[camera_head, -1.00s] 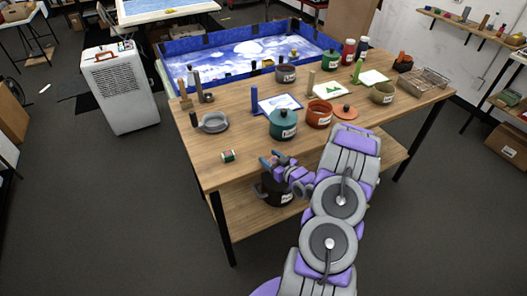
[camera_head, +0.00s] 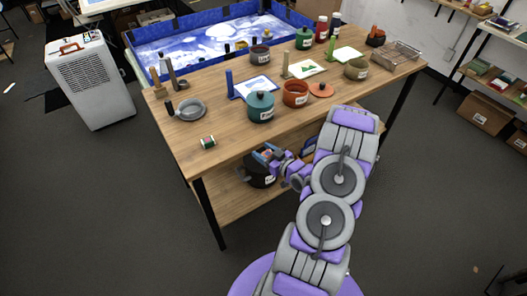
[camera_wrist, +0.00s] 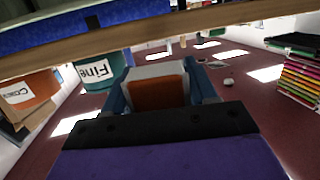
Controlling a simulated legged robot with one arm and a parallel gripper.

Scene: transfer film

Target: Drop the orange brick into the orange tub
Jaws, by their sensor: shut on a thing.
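My gripper (camera_head: 266,153) is at the table's front edge in the head view, in front of the teal tub. In the wrist view, its blue fingers (camera_wrist: 160,88) are shut on the orange brick (camera_wrist: 158,95), which has a pale grey face above its orange-brown side. The brick is not clear in the head view. The orange tub (camera_head: 295,96) stands open on the table, right of the teal tub, beyond and to the right of my gripper. It also shows at the left of the wrist view (camera_wrist: 38,88), apart from the brick.
The lidded teal tub (camera_head: 260,108) stands close left of the orange tub. An orange lid (camera_head: 321,90) lies at its right. The front of the wooden tabletop (camera_head: 235,143) has bare room.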

